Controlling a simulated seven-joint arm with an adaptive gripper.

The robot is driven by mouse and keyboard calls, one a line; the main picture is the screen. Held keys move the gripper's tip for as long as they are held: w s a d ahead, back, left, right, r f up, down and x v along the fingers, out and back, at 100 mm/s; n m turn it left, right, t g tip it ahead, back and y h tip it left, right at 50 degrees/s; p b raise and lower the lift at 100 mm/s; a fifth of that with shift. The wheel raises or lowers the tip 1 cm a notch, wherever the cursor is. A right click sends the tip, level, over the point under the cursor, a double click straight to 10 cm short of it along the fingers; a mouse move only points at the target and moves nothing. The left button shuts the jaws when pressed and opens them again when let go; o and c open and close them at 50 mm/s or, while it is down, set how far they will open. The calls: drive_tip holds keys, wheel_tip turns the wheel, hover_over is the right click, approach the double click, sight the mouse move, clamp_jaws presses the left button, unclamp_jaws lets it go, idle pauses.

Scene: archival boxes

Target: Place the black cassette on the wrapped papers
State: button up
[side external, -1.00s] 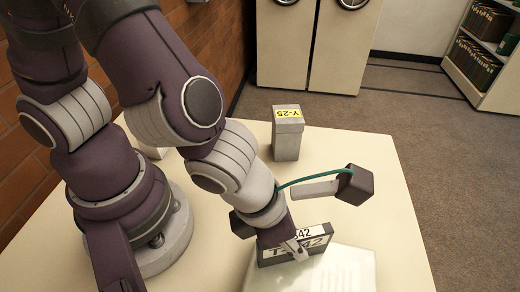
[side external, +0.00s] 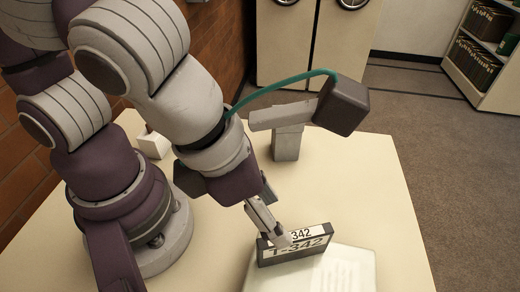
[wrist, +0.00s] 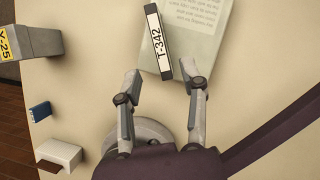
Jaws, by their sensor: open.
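The black cassette (side external: 296,250), with a white T-342 label, stands upright at the back-left edge of the wrapped papers (side external: 335,275). In the wrist view the cassette (wrist: 157,42) lies along the left edge of the pale, printed wrapped papers (wrist: 195,30). How much of its base rests on them I cannot tell. My gripper (side external: 274,215) is open and empty, with one finger close to the cassette's top left in the side view. In the wrist view, the fingers of my gripper (wrist: 160,76) are spread apart below the cassette's near end.
A grey box with a yellow Y-25 label (wrist: 30,43) stands at the left in the wrist view; my wrist partly hides this grey box (side external: 287,148) in the side view. A small blue item (wrist: 40,112) and a white open box (wrist: 60,153) are nearby. The table's right side is clear.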

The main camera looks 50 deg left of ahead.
drive_tip(key=v, duration=0.2)
drive_tip(key=shift+s+r, duration=0.1)
drive_tip(key=shift+r, duration=0.3)
drive_tip(key=shift+a+r+n, duration=0.2)
drive_tip(key=shift+r+n, duration=0.05)
drive_tip(key=shift+n, duration=0.15)
drive_tip(key=w+a+r+m+y, duration=0.1)
drive_tip(key=a+m, duration=0.7)
drive_tip(key=m, duration=0.8)
drive_tip(key=w+a+r+m+t, duration=0.1)
drive_tip(key=w+a+m, duration=0.2)
drive_tip(key=a+m, duration=0.6)
drive_tip(key=m, duration=0.7)
drive_tip(key=shift+w+y, duration=0.2)
drive_tip(key=shift+y, duration=0.2)
